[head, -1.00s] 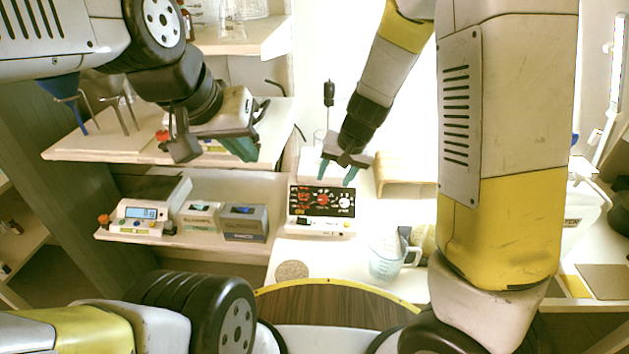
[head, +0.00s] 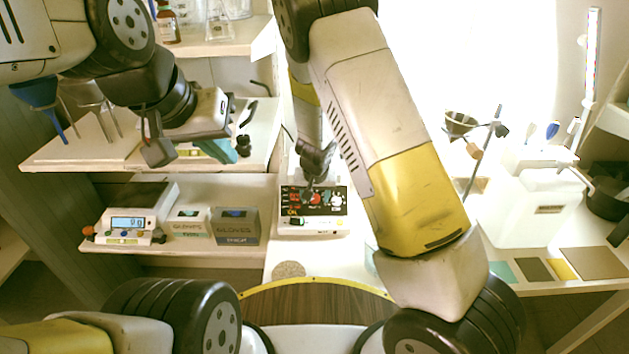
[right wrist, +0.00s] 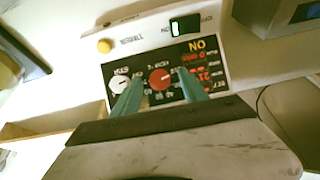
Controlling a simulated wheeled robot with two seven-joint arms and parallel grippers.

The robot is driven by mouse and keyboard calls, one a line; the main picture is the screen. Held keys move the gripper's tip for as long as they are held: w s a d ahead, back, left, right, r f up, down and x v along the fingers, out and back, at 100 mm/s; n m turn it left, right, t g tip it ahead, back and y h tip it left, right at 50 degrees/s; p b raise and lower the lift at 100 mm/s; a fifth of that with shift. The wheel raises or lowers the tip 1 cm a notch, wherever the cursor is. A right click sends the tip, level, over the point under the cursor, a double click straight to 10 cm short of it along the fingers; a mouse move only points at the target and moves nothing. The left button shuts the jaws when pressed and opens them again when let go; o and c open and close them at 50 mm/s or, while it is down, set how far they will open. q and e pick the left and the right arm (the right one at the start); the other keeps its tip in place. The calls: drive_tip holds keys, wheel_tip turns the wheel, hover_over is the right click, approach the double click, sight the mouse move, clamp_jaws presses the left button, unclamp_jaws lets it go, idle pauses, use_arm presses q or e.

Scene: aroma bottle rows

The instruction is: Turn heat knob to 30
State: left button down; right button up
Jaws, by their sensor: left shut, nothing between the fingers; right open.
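The white hot plate (head: 312,233) has a black front panel (head: 318,209) with knobs and red markings. In the right wrist view, upside down, the panel shows a red knob (right wrist: 160,78), a white knob (right wrist: 120,85) and red digits (right wrist: 203,77). Small dial numbers surround the red knob but are too blurred to read. My right gripper (head: 310,184) is at the panel, open. Its teal fingers (right wrist: 160,74) stand on either side of the red knob; contact cannot be told. My left gripper (head: 190,150) is shut and empty by the left shelf.
A scale (head: 133,223) and glove boxes (head: 236,226) stand left of the hot plate. A white jug (head: 530,205) stands at the right.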

drive_tip(key=shift+w+f, duration=0.2)
drive_tip(key=shift+f, duration=0.2)
drive_tip(key=shift+c, duration=0.2)
clamp_jaws()
drive_tip(key=shift+d+m, duration=0.1)
drive_tip(key=shift+m, duration=0.2)
drive_tip(key=shift+d+m+y, duration=0.15)
drive_tip(key=shift+m+y, duration=0.65)
drive_tip(key=shift+m, duration=0.4)
drive_tip(key=shift+s+m+t+y, duration=0.1)
drive_tip(key=shift+m+t+y, duration=0.65)
drive_tip(key=shift+m, duration=0.85)
drive_tip(key=shift+g, duration=0.25)
